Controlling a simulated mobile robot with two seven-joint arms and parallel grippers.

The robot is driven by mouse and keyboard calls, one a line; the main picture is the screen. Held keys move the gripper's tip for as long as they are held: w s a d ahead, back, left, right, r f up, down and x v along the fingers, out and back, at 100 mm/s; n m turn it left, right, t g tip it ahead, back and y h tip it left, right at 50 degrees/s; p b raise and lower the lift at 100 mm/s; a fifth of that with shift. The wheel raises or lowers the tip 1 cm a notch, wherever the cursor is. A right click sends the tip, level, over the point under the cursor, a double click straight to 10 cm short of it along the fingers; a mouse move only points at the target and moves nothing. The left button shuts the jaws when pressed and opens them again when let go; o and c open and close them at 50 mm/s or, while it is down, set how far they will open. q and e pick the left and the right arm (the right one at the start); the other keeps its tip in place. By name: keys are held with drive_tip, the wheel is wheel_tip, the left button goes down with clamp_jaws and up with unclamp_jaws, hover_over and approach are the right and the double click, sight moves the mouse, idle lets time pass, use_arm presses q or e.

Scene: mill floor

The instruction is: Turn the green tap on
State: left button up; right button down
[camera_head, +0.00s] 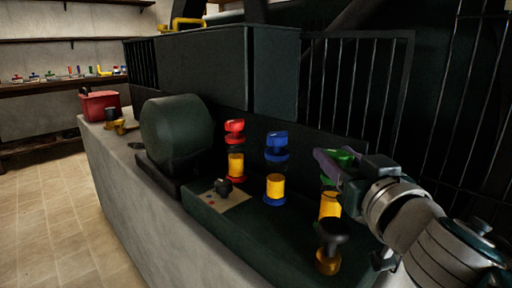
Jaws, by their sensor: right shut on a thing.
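The green tap (342,156) stands at the right end of a row of taps on the dark machine base. It has a green top over a yellow body (329,205). My right gripper (328,163) reaches in from the right and is shut on the green tap's top. The fingers and wrist hide much of the tap's upper part. My left gripper is not in view.
A red tap (235,127) and a blue tap (277,140) stand to the left. A black-knobbed yellow fitting (330,240) is in front. A dark green drum (176,131) and a small lever panel (223,192) lie further left. A red toolbox (100,105) sits at the counter's far end.

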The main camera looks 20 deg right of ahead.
drive_tip(key=n+y+p, duration=0.1)
drive_tip(key=y, duration=0.1)
drive_tip(key=shift+d+r+n+y, duration=0.1)
drive_tip(key=shift+r+n+y, duration=0.05)
drive_tip(key=shift+n+y, duration=0.25)
drive_tip(key=n+y, duration=0.1)
drive_tip(key=y, duration=0.1)
drive_tip(key=shift+n+y+p, duration=0.4)
drive_tip(key=n+y, duration=0.2)
drive_tip(key=shift+y, duration=0.4)
drive_tip(key=y, duration=0.1)
drive_tip(key=n+g+y+b, duration=0.1)
drive_tip(key=shift+f+n+y, duration=0.3)
drive_tip(key=shift+f, duration=0.05)
drive_tip(key=n+g+y+b, duration=0.8)
drive_tip(key=g+y+b, duration=0.1)
drive_tip(key=b, duration=1)
drive_tip(key=shift+r+n+g+y+b, duration=0.1)
drive_tip(key=shift+n+g+y+b, duration=0.3)
drive_tip(key=shift+b, duration=0.4)
